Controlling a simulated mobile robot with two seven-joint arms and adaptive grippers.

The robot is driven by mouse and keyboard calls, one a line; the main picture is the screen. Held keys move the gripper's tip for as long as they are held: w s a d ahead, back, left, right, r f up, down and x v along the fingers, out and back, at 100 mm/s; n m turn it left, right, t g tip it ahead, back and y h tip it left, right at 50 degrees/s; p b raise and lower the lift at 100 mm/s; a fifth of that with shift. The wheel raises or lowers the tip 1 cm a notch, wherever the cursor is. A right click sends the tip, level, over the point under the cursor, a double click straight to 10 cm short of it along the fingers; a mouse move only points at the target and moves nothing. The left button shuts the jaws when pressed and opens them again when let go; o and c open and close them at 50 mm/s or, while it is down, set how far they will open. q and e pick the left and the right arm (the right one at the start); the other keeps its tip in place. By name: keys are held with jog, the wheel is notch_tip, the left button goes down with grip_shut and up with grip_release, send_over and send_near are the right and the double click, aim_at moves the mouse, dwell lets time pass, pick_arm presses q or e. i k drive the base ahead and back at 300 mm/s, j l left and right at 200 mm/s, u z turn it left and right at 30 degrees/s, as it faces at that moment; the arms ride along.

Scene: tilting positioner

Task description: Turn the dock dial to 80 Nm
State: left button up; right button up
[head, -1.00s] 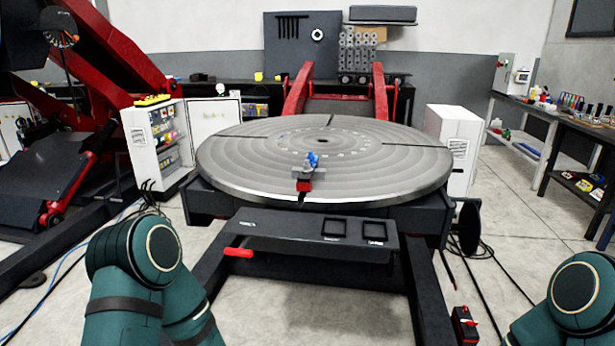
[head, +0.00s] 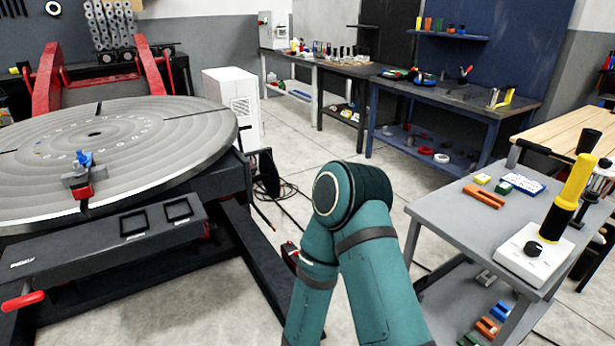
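A white dock (head: 527,258) stands on the near right end of a grey cart. A black dial (head: 532,249) sits on the dock's front; its setting is too small to read. A yellow and black tool (head: 567,196) stands upright in the dock behind the dial. My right arm shows in the lower middle as a green elbow, left of the cart. Neither of my grippers is in the view.
The grey cart (head: 440,217) also bears orange, yellow and green blocks and a blue-white box (head: 523,183). A round tilting table (head: 150,130) with a blue and red fixture (head: 82,175) is at left. Workbenches line the back. Floor between table and cart is partly clear.

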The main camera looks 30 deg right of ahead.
aim_at(533, 249)
jog(key=z, duration=2.5)
